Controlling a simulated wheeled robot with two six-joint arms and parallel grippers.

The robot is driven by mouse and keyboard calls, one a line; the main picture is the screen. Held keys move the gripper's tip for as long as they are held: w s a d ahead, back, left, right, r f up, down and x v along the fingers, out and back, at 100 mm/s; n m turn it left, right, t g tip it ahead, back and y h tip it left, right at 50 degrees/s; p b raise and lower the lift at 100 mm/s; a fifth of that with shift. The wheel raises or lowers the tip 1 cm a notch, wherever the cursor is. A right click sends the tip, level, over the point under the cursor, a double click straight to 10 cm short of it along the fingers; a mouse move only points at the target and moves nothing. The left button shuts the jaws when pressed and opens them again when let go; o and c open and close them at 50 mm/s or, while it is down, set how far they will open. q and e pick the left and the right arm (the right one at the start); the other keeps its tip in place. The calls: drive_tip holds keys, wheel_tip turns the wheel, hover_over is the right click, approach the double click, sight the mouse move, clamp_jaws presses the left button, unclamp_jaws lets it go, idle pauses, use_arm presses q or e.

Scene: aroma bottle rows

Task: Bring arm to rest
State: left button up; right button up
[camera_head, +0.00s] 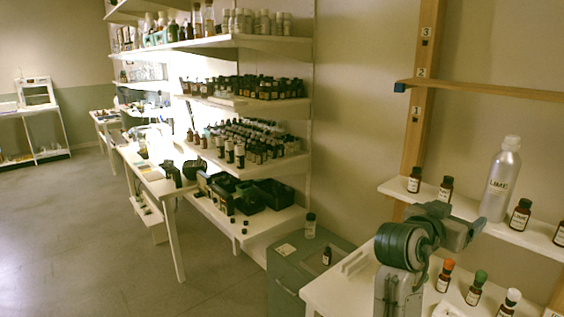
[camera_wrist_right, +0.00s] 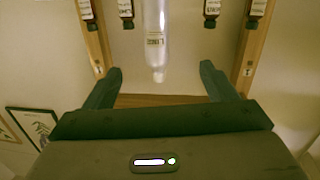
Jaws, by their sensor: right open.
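A tall silver bottle with a white cap (camera_head: 500,180) stands upright on the shelf at right, its label reading LIME. My right arm rises from the lower right. Its gripper (camera_head: 474,232) is in front of the shelf edge, below and left of the bottle. In the right wrist view the gripper's two fingers (camera_wrist_right: 162,78) are spread apart with nothing between them. The bottle (camera_wrist_right: 155,32) shows there beyond the fingers, cap towards them, apart from them. My left gripper is not in view.
Small brown bottles stand on the same white shelf (camera_head: 470,208). Bottles with orange (camera_head: 445,274), green (camera_head: 477,287) and white (camera_head: 508,303) caps stand below, close to my right arm. A grey cabinet (camera_head: 285,268) stands left of the arm. Open floor (camera_head: 75,240) lies at far left.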

drive_tip(key=s+a+f+n+g+y, duration=0.1)
drive_tip(key=s+f+n+y, duration=0.3)
drive_tip(key=f, duration=0.9)
drive_tip(key=s+f+n+y, duration=0.25)
drive_tip(key=s+f, duration=0.45)
drive_tip(key=f, duration=0.6)
drive_tip(key=s+a+f+n+g+y, duration=0.25)
drive_tip(key=s+f, duration=0.45)
drive_tip(key=s, duration=0.5)
drive_tip(key=s+a+f+n+g+y, duration=0.2)
drive_tip(key=s+a+f+g+y, duration=0.15)
drive_tip(key=s+f, duration=0.55)
wheel_tip(320, 180, down, 27)
drive_tip(key=s+d, duration=0.1)
drive_tip(key=d, duration=0.1)
drive_tip(key=s+d+f+g, duration=0.1)
drive_tip(key=s+f, duration=1.6)
drive_tip(key=f, duration=0.2)
drive_tip(key=shift+s+f+g+y, duration=0.25)
drive_tip(key=shift+s+g+y, duration=0.05)
drive_tip(key=shift+y, duration=0.05)
drive_tip(key=shift+d, duration=0.1)
